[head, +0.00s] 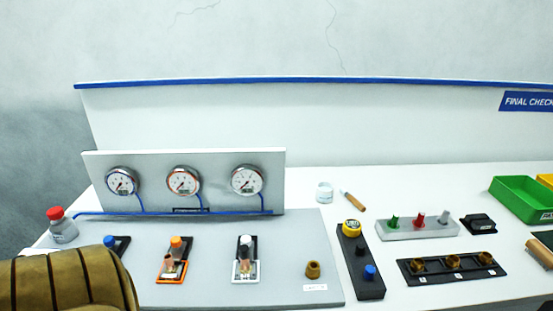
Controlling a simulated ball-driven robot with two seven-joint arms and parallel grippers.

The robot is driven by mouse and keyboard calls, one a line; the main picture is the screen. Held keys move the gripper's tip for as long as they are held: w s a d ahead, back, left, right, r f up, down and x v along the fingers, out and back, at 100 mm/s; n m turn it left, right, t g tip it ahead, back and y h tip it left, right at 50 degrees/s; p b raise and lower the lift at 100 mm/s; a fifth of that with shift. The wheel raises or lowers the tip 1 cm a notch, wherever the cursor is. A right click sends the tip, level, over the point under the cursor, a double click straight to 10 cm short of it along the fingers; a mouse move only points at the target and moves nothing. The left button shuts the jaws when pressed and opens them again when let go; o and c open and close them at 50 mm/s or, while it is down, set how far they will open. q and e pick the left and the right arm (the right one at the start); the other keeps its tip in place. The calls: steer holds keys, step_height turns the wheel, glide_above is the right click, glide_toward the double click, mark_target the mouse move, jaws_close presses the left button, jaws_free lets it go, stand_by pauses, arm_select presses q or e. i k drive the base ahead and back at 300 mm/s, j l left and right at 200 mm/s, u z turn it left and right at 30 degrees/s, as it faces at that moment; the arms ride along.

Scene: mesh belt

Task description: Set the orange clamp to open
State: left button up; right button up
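The orange clamp (172,269) stands on the grey panel board (212,284), left of the middle in the head view. It has a black backing, an orange-rimmed base and an orange knob (177,242) at its upper end. The picture is too small to tell whether its lever is open or shut. A blue-knobbed clamp (115,244) is to its left, partly hidden. A white-knobbed clamp (245,258) is to its right. Neither of my grippers is in view, and nothing touches the orange clamp.
Three gauges (183,181) on an upright panel stand behind the clamps, with a blue tube below. A red-capped bottle (62,227) is at left. A brass fitting (313,269) and black button box (360,265) are at right. A brown ribbed shape covers the lower left corner.

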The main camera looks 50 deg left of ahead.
mark_target(177, 251)
steer(key=u, duration=2.35)
steer(key=j+u, duration=0.1)
steer(key=j, duration=0.15)
